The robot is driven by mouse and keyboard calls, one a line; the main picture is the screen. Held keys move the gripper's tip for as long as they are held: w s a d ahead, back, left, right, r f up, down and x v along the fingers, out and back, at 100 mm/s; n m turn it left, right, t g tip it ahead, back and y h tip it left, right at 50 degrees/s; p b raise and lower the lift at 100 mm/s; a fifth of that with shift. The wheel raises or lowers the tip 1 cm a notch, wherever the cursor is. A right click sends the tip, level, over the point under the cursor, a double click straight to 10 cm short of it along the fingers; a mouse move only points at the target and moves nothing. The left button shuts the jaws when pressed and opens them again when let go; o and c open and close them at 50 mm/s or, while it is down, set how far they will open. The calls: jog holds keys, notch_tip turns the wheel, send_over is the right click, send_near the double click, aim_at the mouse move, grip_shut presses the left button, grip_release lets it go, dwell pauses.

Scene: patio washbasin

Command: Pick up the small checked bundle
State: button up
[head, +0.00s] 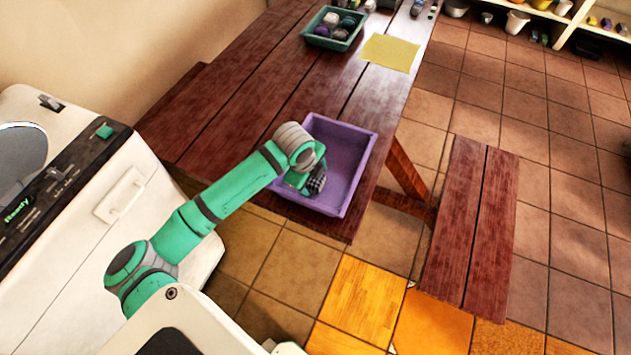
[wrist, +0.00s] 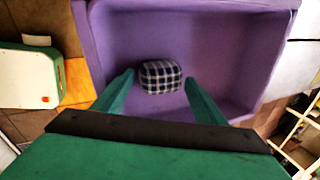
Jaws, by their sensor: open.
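The small checked bundle (wrist: 161,77) is dark with pale check lines and lies in the purple tray (wrist: 262,62). My gripper (wrist: 160,85) is open, with one green finger on each side of the bundle in the wrist view. There is a gap between the bundle and the right finger; the left finger looks close to it, and I cannot tell whether it touches. In the head view the bundle (head: 317,181) shows partly beside my gripper, inside the purple tray (head: 357,180). My wrist hides part of it.
The tray stands at the near end of a dark wooden table (head: 240,100). A green crate (head: 333,42) with several round items and a yellow cloth (head: 390,52) lie farther back. A bench (head: 470,220) stands at the right, and a white machine (head: 110,190) at the left.

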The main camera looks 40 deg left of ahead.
jog(key=shift+w+f, duration=0.2)
jog(key=shift+f, duration=0.45)
jog(key=c, duration=1)
jog(key=shift+o, duration=0.2)
jog(key=shift+r, duration=0.2)
